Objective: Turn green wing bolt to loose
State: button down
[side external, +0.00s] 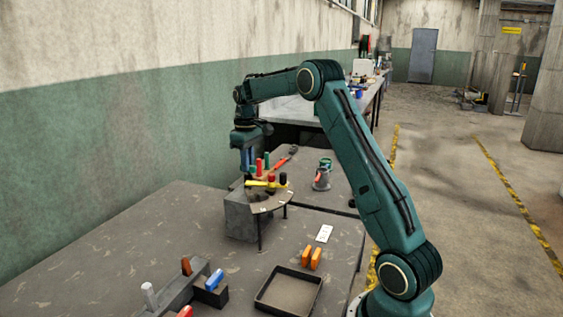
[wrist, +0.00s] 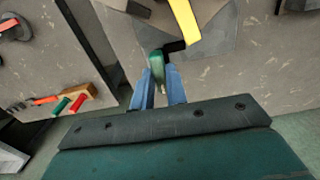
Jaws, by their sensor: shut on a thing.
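The green wing bolt (wrist: 156,64) stands between the two blue fingers of my gripper (wrist: 159,76) in the wrist view, and the fingers are shut on it. In the side external view my gripper (side external: 247,168) points down at the back of the fixture, and I cannot make out the bolt there. The fixture is a grey block (side external: 239,216) with a plate (side external: 272,204) on thin legs. A yellow bar (side external: 262,184) lies on it; the bar (wrist: 184,18) also shows just beyond the bolt in the wrist view.
The left tabletop is largely clear.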

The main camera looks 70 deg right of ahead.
jog(key=shift+r, duration=0.1)
dwell(0.4)
jog(key=c, duration=1.4)
grip_release()
jog(key=shift+r, duration=0.1)
notch_tip(320, 180, up, 14)
jog(key=shift+f, duration=0.25)
